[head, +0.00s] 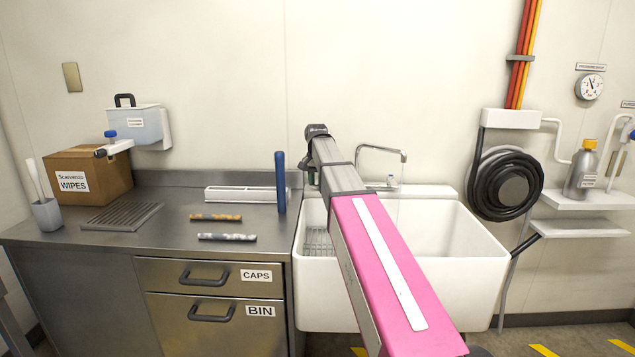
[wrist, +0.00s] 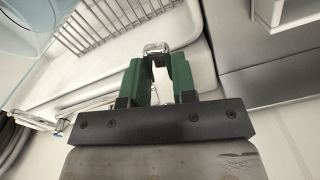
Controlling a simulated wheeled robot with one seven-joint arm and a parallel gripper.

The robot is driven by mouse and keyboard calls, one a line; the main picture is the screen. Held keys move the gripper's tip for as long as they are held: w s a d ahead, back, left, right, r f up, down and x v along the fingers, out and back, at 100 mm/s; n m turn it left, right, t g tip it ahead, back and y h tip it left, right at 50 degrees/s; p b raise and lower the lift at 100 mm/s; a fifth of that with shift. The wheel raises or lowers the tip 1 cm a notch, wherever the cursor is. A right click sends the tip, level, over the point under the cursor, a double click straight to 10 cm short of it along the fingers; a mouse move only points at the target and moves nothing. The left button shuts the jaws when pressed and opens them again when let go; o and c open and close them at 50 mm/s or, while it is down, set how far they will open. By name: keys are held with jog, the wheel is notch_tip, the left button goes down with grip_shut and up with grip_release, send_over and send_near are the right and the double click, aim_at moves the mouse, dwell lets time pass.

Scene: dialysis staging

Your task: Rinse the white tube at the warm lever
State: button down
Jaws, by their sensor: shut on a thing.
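A tube with a mottled white and grey surface (head: 227,237) lies on the steel counter, left of the sink. My gripper is mostly hidden behind my arm in the head view, above the sink's left back corner. In the wrist view its green fingers (wrist: 160,75) are shut on a small chrome piece (wrist: 157,48), which looks like a lever; which lever it is cannot be told. The tap (head: 390,152) arches over the white sink (head: 460,255). Its base is partly hidden by my arm.
A mottled yellow-brown tube (head: 215,217) lies behind the white one. A blue tube (head: 281,182) stands upright by a low white rack (head: 228,194). A wipes box (head: 85,172), a grey cup (head: 47,215) and a drain grate (head: 122,217) occupy the counter's left. A black hose coil (head: 505,184) hangs right.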

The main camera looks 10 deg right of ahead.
jog(key=c, duration=0.9)
grip_release()
jog(key=shift+r, duration=0.1)
notch_tip(320, 180, up, 11)
jog(key=shift+f, duration=0.2)
